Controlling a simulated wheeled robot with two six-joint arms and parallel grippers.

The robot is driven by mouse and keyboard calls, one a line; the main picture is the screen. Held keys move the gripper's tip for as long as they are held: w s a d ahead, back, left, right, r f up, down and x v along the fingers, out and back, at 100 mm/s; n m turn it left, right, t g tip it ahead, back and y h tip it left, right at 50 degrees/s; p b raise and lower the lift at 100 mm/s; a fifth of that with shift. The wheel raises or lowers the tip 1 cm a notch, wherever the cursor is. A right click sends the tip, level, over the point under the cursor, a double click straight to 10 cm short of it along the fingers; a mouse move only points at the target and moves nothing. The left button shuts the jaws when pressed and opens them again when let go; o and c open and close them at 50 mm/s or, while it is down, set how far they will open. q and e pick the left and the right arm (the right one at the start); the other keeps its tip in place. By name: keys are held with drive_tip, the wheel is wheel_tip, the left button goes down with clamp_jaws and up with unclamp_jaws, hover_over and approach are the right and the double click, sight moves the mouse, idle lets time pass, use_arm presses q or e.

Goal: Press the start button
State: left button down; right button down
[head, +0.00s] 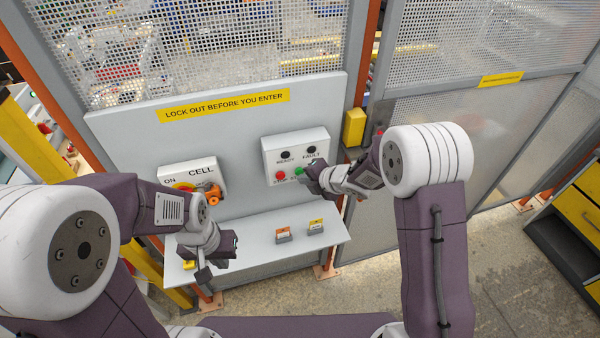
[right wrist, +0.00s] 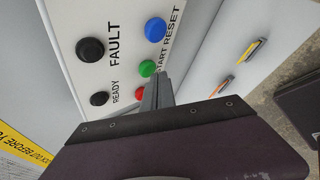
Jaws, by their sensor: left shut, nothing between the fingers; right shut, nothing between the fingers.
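The green start button (right wrist: 147,68) sits on a pale control box (head: 270,151) between a blue reset button (right wrist: 155,29) and a red stop button (right wrist: 138,94). In the head view the green button (head: 299,171) is partly behind my right gripper (head: 308,174). My right gripper is shut and empty. In the right wrist view its fingertips (right wrist: 161,78) are close beside the green button; I cannot tell whether they touch it. My left gripper (head: 203,274) is shut and empty, low in front of the shelf's left part.
Two black indicators, ready (right wrist: 100,98) and fault (right wrist: 90,49), are on the box. A cell switch box (head: 203,172) with an orange padlock (head: 210,196) is left. Two small tagged items (head: 284,235) (head: 316,227) lie on the shelf (head: 262,253). Mesh fencing stands behind.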

drive_tip(key=shift+w+a, duration=0.15)
drive_tip(key=shift+w, duration=0.3)
idle(0.6)
idle(0.4)
drive_tip(key=shift+s+d+b, duration=0.25)
drive_tip(key=shift+s+b, duration=0.2)
drive_tip(key=shift+s, duration=0.4)
drive_tip(key=s+b, duration=0.1)
drive_tip(key=s, duration=0.1)
drive_tip(key=s+d+b, duration=0.1)
drive_tip(key=s, duration=0.1)
drive_tip(key=shift+s+d, duration=0.15)
drive_tip(key=shift+s, duration=0.25)
